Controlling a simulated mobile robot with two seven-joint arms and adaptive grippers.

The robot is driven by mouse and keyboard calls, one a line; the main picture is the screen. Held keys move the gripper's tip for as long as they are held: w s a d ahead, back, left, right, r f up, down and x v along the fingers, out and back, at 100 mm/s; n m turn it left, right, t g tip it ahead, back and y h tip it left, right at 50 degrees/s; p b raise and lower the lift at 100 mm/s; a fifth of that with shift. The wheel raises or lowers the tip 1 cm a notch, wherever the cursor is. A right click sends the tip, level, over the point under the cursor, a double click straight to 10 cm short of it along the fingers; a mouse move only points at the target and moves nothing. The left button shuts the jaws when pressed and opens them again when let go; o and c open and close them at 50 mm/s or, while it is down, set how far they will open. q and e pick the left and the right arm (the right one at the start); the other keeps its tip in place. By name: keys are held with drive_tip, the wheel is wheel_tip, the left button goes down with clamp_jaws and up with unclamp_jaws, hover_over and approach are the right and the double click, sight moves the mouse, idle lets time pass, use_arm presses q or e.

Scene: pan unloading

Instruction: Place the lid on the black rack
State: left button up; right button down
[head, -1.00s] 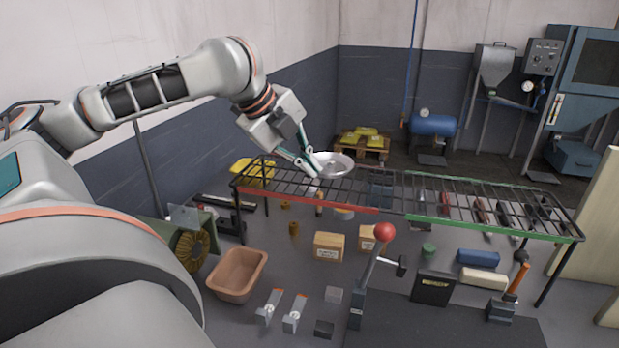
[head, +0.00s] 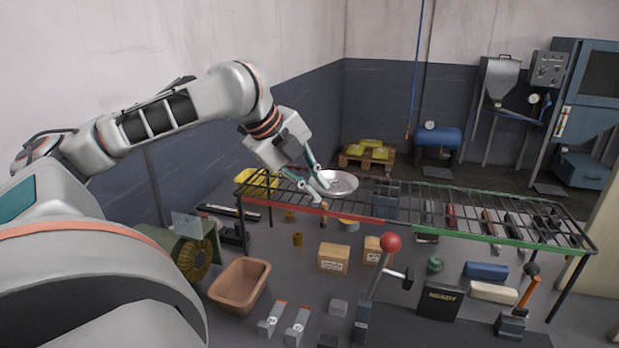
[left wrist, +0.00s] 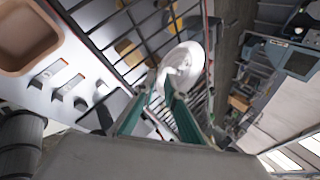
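The lid (head: 339,181), a shallow round silver-white piece, is at the left end of the black wire rack (head: 400,212) in the head view. It appears to lie on the bars, slightly tilted or flat; I cannot tell which. The lid also shows in the left wrist view (left wrist: 184,66), just beyond the fingertips. My left gripper (head: 323,193) is at the lid's near left edge, its teal fingers apart with a small gap between the tips (left wrist: 162,82). Whether a finger still touches the lid is unclear. My right gripper is not in view.
The rack's front rail has a red left section and a green right section. A red-knobbed lever (head: 390,243) stands in front of it. A brown bin (head: 240,284), small boxes (head: 334,257) and tools lie below. The rack's right part looks bare on top.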

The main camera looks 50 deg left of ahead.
use_arm(q)
drive_tip(key=shift+s+r, duration=0.25)
drive_tip(key=shift+r, duration=0.2)
drive_tip(key=b+v, duration=0.1)
drive_tip(key=v, duration=1)
drive_tip(key=shift+b, duration=0.35)
drive_tip(key=shift+s+f, duration=0.1)
